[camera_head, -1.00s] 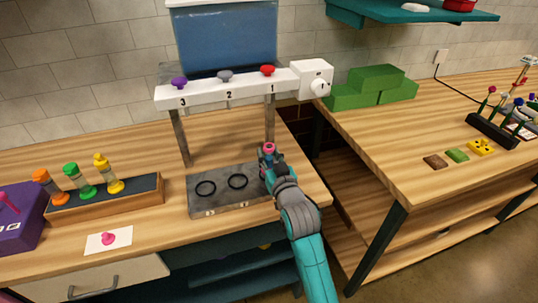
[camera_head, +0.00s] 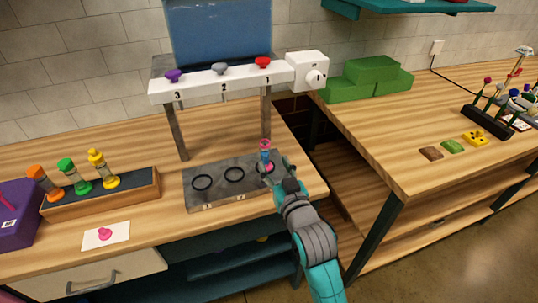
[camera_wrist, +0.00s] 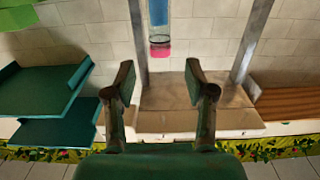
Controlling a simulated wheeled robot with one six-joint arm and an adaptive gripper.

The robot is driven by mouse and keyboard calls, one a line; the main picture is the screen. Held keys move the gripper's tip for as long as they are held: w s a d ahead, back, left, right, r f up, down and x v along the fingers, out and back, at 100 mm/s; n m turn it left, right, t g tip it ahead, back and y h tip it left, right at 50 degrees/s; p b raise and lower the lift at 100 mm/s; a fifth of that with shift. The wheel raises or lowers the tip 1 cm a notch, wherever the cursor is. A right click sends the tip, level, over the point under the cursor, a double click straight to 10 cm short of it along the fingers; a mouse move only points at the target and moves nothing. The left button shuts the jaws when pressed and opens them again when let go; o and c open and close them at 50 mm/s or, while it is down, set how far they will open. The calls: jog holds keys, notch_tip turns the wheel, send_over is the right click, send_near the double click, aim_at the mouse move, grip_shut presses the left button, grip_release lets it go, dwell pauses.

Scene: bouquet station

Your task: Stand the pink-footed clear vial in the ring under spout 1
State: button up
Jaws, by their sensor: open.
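The pink-footed clear vial (camera_head: 265,155) stands upright at the right end of the grey plate (camera_head: 222,200), under the spout marked 1 with the red knob (camera_head: 263,62). My gripper (camera_head: 275,172) is open and empty, just in front of the vial. In the wrist view the vial (camera_wrist: 159,22) with a pink end lies beyond and between my open fingertips (camera_wrist: 159,75), apart from them.
Two empty rings (camera_head: 234,174) are left of the vial. A wooden rack (camera_head: 103,196) holds orange, green and yellow vials. A white card (camera_head: 106,235) with a pink mark lies in front. Dispenser posts (camera_head: 265,118) rise close behind the vial. Green blocks (camera_head: 366,82) sit on the right table.

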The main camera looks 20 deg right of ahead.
jog(key=shift+s, duration=1.8)
jog(key=s+f+g, duration=0.1)
jog(key=s+f, duration=0.8)
jog(key=s, duration=0.2)
jog(key=s+f+g, duration=0.1)
jog(key=s+f, duration=0.1)
jog(key=s, duration=1.3)
jog(key=s+f+g, duration=0.1)
jog(key=s, duration=1.4)
jog(key=shift+s+f, duration=0.35)
jog(key=shift+f, duration=0.05)
